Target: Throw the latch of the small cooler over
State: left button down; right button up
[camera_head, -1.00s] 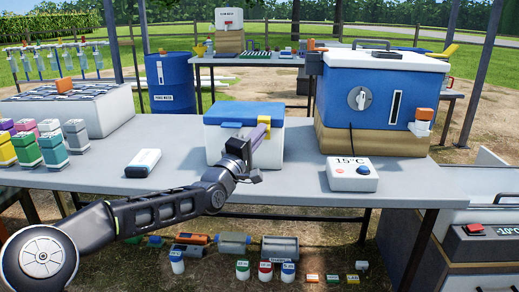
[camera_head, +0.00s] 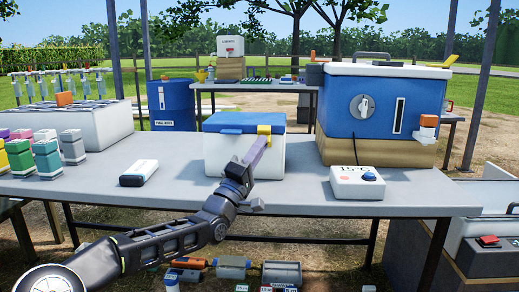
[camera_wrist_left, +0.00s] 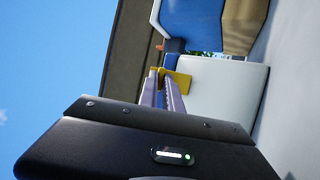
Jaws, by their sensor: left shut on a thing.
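The small cooler (camera_head: 225,156), a white box with a blue lid (camera_head: 226,122), stands on the table with its lid down. Its yellow latch (camera_head: 264,130) is at the front edge of the lid, right of the middle. My left gripper (camera_head: 259,145) reaches up to it from the front, its long lavender fingers shut on the latch. In the left wrist view the yellow latch (camera_wrist_left: 184,82) is at the fingertips (camera_wrist_left: 163,74), which hide part of it. The white cooler wall (camera_wrist_left: 225,95) is right beside the fingers. My right gripper is not in view.
A white box with buttons marked 15°C (camera_head: 345,190) and a big blue cooler with a dial (camera_head: 340,112) stand to the right. A small white-and-dark case (camera_head: 139,173) lies left. Several colored bottles (camera_head: 45,158) stand farther left. The table front (camera_head: 160,198) is clear.

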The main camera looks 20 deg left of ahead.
pick_arm(q)
jog(key=c, duration=1.5)
grip_release()
jog(key=p+v, duration=0.1)
jog(key=v, duration=0.5)
jog(key=shift+s+a+f+p, duration=0.15)
jog(key=shift+s+p, duration=0.1)
jog(key=shift+p, duration=0.15)
jog(key=shift+s+a+f, duration=0.1)
jog(key=shift+s+f, duration=0.25)
jog(key=shift+s, duration=0.1)
